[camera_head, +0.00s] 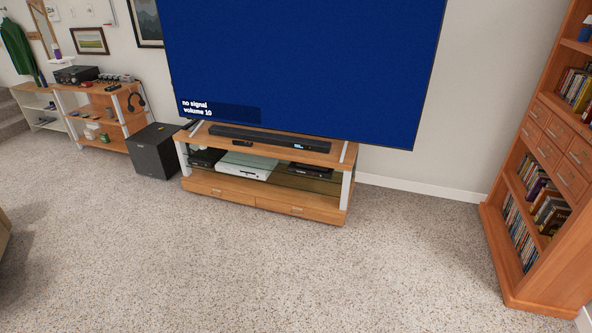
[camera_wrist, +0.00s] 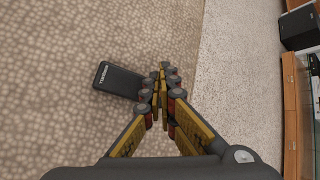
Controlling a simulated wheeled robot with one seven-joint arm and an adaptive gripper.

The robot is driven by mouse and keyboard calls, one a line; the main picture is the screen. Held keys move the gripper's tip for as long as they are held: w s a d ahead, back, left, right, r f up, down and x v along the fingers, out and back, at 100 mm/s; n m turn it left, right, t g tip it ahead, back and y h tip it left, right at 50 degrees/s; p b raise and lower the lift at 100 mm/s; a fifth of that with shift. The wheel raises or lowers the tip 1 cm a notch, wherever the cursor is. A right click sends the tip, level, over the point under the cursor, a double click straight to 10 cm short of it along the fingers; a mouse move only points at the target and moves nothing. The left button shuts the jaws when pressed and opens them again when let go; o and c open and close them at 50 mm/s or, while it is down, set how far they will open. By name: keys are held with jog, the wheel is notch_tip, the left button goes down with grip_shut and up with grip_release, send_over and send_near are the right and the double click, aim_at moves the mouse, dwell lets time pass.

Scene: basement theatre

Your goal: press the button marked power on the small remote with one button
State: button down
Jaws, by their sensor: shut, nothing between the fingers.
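In the wrist view, a flat black rectangular object (camera_wrist: 119,81) with rounded corners and small pale lettering at its left end lies on a beige patterned surface (camera_wrist: 60,130). It looks like a remote, but I cannot make out a button or the word power on it. My gripper (camera_wrist: 163,72) is shut and empty, with its fingertips just to the right of the object's right end. I cannot tell their height above the surface. My gripper does not show in the head view. There, a small dark item (camera_head: 242,142) lies on the television stand (camera_head: 300,152), too small to identify.
A large television (camera_head: 300,65) shows "no signal, volume 10" above a soundbar (camera_head: 270,138). A black speaker box (camera_head: 155,152) stands left of the stand, and a bookcase (camera_head: 515,270) at right. The carpet (camera_head: 250,270) between is clear.

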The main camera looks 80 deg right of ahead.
jog(key=shift+r+p, duration=1.7)
jog(key=shift+r, duration=1.2)
jog(key=shift+r, duration=0.1)
notch_tip(320, 180, up, 2)
jog(key=shift+r+p, duration=0.2)
jog(key=shift+p, duration=0.65)
